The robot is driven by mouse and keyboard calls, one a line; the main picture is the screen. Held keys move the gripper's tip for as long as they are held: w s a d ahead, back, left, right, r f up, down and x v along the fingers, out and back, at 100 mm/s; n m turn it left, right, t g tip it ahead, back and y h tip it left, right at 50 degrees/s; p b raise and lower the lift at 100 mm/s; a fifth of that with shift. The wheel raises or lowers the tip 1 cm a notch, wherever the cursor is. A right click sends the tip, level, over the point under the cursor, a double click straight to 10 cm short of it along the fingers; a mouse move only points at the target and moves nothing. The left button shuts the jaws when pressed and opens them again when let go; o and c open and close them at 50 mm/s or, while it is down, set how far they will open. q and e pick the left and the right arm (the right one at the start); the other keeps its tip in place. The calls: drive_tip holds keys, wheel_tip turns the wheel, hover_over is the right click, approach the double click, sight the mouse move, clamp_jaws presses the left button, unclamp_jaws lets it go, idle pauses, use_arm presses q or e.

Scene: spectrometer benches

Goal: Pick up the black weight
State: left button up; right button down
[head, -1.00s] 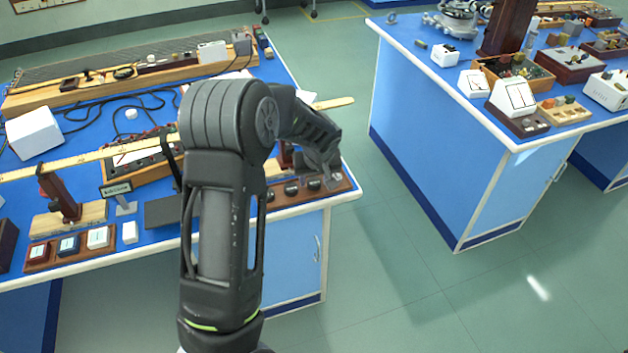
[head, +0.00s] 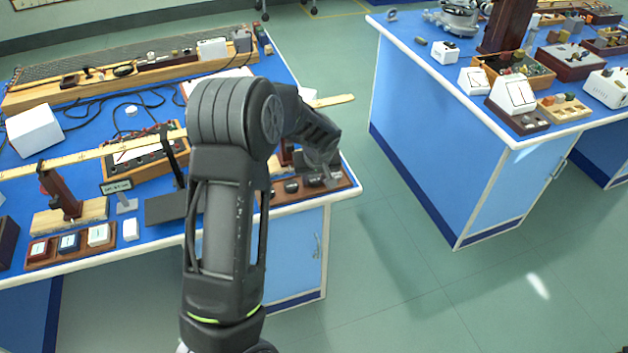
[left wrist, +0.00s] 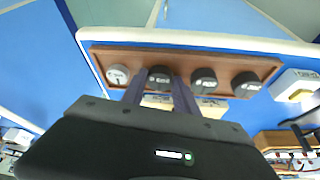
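A wooden tray (head: 345,184) near the front right corner of the left bench holds a row of weights. In the left wrist view, the tray (left wrist: 105,53) carries a pale silver weight (left wrist: 118,74) at the left end and three black weights, the near one (left wrist: 160,76), a middle one (left wrist: 204,79) and an end one (left wrist: 246,82). My left gripper (left wrist: 160,92) is open, its two fingers pointing at the black weight beside the silver one. Whether the fingers touch it I cannot tell. In the head view, my left gripper (head: 322,170) is over the tray's right end, partly hiding it. My right gripper is out of view.
A long wooden scale (head: 90,152) crosses the bench. A second bench (head: 440,140) stands at the right, with clear floor between.

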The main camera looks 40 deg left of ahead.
sight(315, 181)
use_arm(q)
clamp_jaws()
drive_tip(key=shift+w+r, duration=0.1)
drive_tip(key=shift+r, duration=0.05)
wheel_tip(315, 181, up, 10)
drive_tip(key=b, duration=0.1)
drive_tip(key=shift+b, duration=0.3)
idle(0.7)
